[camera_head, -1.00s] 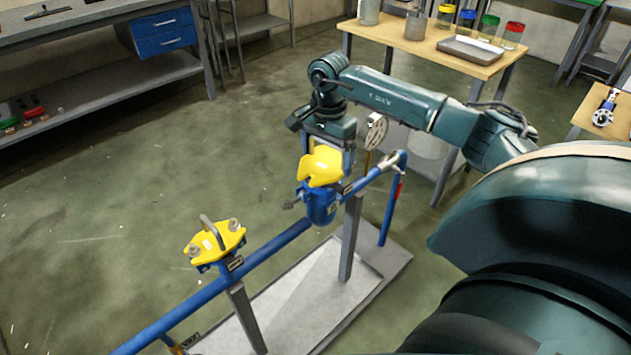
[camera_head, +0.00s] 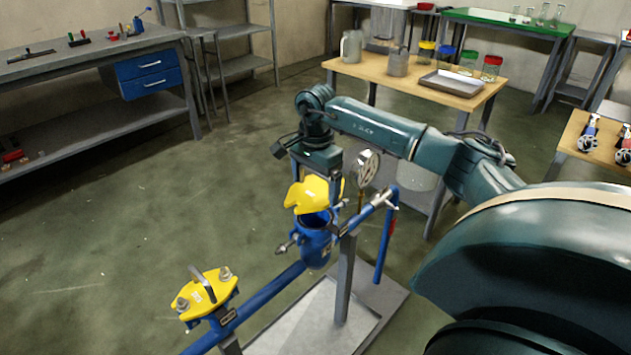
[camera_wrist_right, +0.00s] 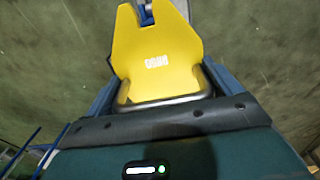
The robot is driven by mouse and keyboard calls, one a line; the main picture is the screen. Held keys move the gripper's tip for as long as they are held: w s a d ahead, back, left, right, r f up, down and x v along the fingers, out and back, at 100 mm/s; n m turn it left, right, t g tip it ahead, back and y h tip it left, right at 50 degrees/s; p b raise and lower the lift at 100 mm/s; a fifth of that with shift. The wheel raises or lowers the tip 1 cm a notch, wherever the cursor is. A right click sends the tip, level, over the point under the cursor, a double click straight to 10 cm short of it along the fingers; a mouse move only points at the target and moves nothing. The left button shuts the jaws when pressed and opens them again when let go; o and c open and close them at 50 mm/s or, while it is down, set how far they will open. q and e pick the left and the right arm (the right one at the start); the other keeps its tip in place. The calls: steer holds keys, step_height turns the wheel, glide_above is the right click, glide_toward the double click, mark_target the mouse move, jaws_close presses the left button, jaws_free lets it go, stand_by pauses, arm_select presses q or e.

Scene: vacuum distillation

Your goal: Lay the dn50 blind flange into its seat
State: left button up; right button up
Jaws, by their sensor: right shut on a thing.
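The yellow dn50 blind flange (camera_head: 308,194) hangs from my right gripper (camera_head: 318,172), tilted in the head view, over the blue seat (camera_head: 317,243). Part of the seat's dark open mouth shows below the flange, so the two look apart. In the right wrist view the flange (camera_wrist_right: 157,58) is a notched yellow plate with white lettering. Its grey handle bar lies between the fingers of my right gripper (camera_wrist_right: 160,98), which is shut on it. The seat is hidden in that view. My left gripper is not in view.
Another yellow flange (camera_head: 205,294) with a handle and bolts sits on the blue pipework (camera_head: 265,290) at lower left. A round gauge (camera_head: 364,167) and a blue side pipe (camera_head: 385,240) stand close to the right of the seat. The floor to the left is clear.

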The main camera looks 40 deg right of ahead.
mark_target(315, 190)
steer(key=shift+f+b, duration=0.45)
steer(key=shift+f, duration=0.35)
steer(key=shift+w+f+b, duration=0.1)
steer(key=shift+f+b, duration=0.45)
steer(key=shift+f, duration=0.85)
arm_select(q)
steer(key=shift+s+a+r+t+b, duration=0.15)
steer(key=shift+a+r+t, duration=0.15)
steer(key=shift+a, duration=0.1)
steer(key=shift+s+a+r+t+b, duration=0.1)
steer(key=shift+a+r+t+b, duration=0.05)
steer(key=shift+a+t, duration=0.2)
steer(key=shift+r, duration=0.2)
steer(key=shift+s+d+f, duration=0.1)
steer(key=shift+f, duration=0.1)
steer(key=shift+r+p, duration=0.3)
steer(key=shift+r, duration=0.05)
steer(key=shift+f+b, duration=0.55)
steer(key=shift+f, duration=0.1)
arm_select(e)
steer(key=shift+f, duration=0.9)
